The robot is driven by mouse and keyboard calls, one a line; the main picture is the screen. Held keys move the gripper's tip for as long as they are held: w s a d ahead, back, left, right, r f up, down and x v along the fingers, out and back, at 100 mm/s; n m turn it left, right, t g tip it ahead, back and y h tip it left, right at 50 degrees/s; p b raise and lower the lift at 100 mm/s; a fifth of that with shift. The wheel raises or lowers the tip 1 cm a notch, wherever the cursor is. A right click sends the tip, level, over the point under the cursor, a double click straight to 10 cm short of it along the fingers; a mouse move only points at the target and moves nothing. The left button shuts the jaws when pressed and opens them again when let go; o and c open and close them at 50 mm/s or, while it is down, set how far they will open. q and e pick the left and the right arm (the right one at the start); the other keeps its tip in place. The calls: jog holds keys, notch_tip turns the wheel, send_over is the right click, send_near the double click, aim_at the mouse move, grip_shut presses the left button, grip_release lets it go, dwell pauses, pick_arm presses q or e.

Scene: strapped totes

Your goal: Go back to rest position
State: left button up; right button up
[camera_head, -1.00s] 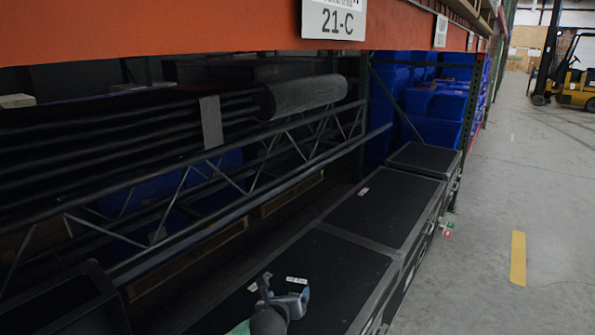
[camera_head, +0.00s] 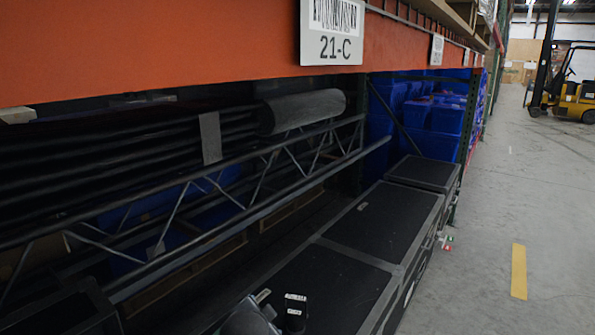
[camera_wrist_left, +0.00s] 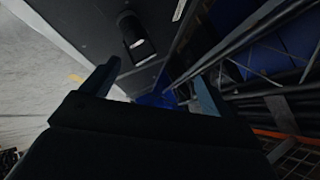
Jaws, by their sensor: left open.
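My left gripper shows at the bottom edge of the head view (camera_head: 258,312), above the near black case lid, partly cut off by the frame. In the left wrist view (camera_wrist_left: 152,92) its two fingers are spread wide with nothing between them. A small dark block with a white label (camera_head: 294,313) shows just right of the gripper in the head view. A dark object with a pale end lies on the lid in the wrist view (camera_wrist_left: 135,38); I cannot tell if it is the same thing. My right gripper is not in view.
A row of black cases (camera_head: 385,222) runs along the rack's lower bay. An orange beam (camera_head: 180,45) crosses above, with a metal truss (camera_head: 255,185) behind and blue totes (camera_head: 435,115) farther back. The aisle floor (camera_head: 510,210) at right is clear; a yellow forklift (camera_head: 572,100) stands far off.

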pick_arm(q)
jog(key=s+a+f+n+g+p, duration=0.1)
jog(key=s+f, duration=0.4)
jog(key=s, duration=0.6)
jog(key=s+a+f+n+g+p, duration=0.2)
jog(key=s+f+n+g, duration=0.2)
jog(key=s, duration=0.8)
jog(key=s+a+f+n+g+h+p, duration=0.1)
jog(key=s+a+f+n+g+p, duration=0.1)
jog(key=s+f, duration=0.6)
jog(key=s+g, duration=0.1)
jog(key=s, duration=0.3)
jog(key=shift+s+a+f+n, duration=0.2)
jog(key=shift+n, duration=0.2)
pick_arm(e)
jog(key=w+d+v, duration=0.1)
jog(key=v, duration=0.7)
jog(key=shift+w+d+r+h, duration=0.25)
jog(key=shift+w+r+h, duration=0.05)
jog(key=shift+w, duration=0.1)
